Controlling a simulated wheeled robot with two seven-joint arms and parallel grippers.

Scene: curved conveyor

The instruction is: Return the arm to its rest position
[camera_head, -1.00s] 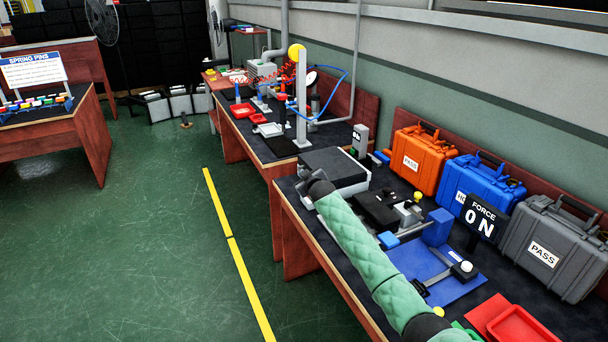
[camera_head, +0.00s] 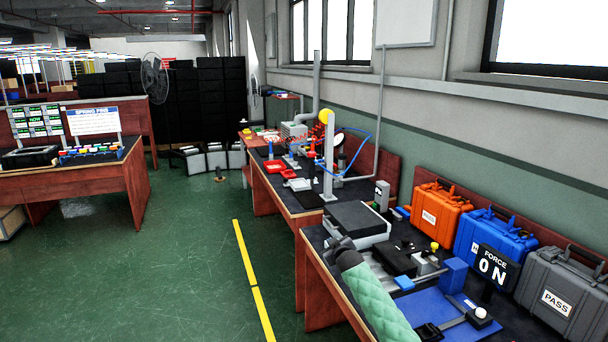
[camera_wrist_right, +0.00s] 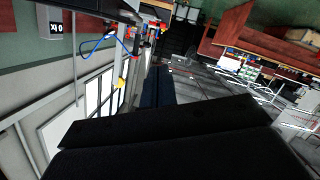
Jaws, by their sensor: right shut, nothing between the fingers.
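My right arm, in a green quilted sleeve (camera_head: 375,298), comes in from the bottom of the head view and ends in a dark grey joint (camera_head: 342,248) in front of the near bench. Its gripper cannot be made out there. In the wrist view, the dark fingers of my right gripper (camera_wrist_right: 157,88) are together, with nothing seen between them. The black gripper body fills the lower part of that view. My left gripper is in neither view.
The near bench holds a grey box unit (camera_head: 360,223), a blue plate (camera_head: 437,314), a force display reading 0 N (camera_head: 493,268), and orange (camera_head: 440,208), blue (camera_head: 494,238) and grey (camera_head: 562,292) cases. Green floor (camera_head: 180,270) left of the benches is clear.

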